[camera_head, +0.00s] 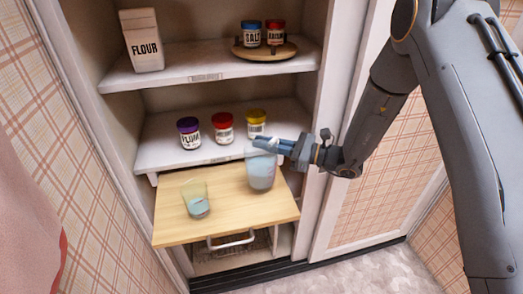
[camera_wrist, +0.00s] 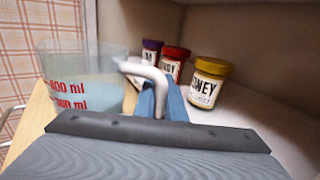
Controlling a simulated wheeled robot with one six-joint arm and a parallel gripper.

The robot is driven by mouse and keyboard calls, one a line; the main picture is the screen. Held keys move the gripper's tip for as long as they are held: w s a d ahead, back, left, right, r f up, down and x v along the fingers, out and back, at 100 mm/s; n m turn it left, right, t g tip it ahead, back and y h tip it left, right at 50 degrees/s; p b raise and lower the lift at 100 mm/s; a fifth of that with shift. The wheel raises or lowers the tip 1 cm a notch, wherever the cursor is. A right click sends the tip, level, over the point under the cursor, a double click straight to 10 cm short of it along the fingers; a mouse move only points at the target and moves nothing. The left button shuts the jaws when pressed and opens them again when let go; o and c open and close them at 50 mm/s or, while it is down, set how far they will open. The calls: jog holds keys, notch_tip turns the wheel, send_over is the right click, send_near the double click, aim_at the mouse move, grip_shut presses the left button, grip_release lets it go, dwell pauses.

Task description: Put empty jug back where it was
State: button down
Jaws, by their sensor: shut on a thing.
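The clear jug (camera_head: 262,172) is at the right part of the pull-out wooden board (camera_head: 232,203). I cannot tell whether its base touches the board. Its lower part looks pale blue, as if liquid is in it. My gripper (camera_head: 262,144), with blue fingers, is shut on the jug's handle. In the wrist view the jug (camera_wrist: 80,75) is upright at the left with red millilitre marks, and its white handle (camera_wrist: 148,72) runs between my fingers (camera_wrist: 160,102). A clear glass (camera_head: 195,198) with pale blue liquid stands on the board's left part.
Plum (camera_head: 189,134), red (camera_head: 223,128) and yellow-lidded (camera_head: 256,123) jars stand on the shelf behind the board, the yellow one close to my gripper. The upper shelf holds a flour bag (camera_head: 142,42) and a round tray (camera_head: 264,54) with two jars. The board's front middle is bare.

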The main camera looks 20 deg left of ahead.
aim_at(262, 152)
jog(key=shift+a+f+p, duration=0.4)
jog(key=shift+a+f, duration=0.05)
jog(key=shift+f, duration=1.25)
jog(key=shift+f, duration=0.2)
jog(key=c, duration=1.8)
grip_release()
